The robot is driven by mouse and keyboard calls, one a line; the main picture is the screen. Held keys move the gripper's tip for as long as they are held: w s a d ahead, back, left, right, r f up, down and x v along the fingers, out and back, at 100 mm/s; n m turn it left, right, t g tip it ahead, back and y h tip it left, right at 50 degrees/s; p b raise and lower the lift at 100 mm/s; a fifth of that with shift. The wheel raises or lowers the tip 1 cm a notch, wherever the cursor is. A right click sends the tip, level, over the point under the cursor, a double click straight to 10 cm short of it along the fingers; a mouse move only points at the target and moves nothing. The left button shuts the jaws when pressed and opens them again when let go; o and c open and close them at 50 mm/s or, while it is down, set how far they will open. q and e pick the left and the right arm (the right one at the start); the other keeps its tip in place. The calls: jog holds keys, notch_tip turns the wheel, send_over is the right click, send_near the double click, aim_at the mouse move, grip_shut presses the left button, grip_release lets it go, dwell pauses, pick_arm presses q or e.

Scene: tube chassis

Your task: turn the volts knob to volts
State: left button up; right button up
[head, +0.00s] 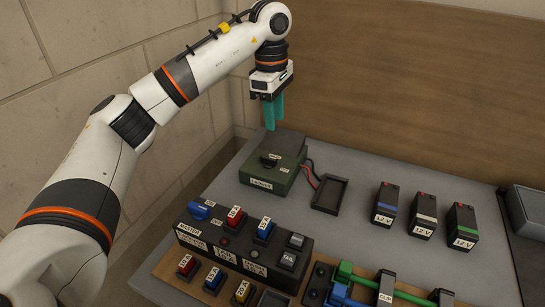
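A dark green box (285,147) with a small front label stands at the back left of the grey table. A black knob (269,160) sits on its top face with small white labels around it, too small to read, so I cannot tell where the knob points. My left gripper (274,122) hangs fingers-down above the back of the box, with its teal fingers apart from the knob. I see no object in it. The fingers overlap in this view, so their gap is unclear. My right gripper is out of view.
A black tray (330,195) lies right of the box, beside red and black wires. Three batteries (424,216) stand at the right. In front is a black switch panel (210,235) with coloured switches. Green and blue tubes (360,283) run along the front right.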

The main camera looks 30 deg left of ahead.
aim_at(269, 156)
pick_arm(q)
jog(key=shift+y, duration=0.3)
jog(key=f, duration=0.3)
jog(key=a+f, duration=0.1)
jog(key=f, duration=0.7)
jog(key=shift+s+a+f+p, duration=0.1)
jog(key=shift+s+a+p, duration=0.1)
jog(key=shift+p, duration=0.1)
grip_shut()
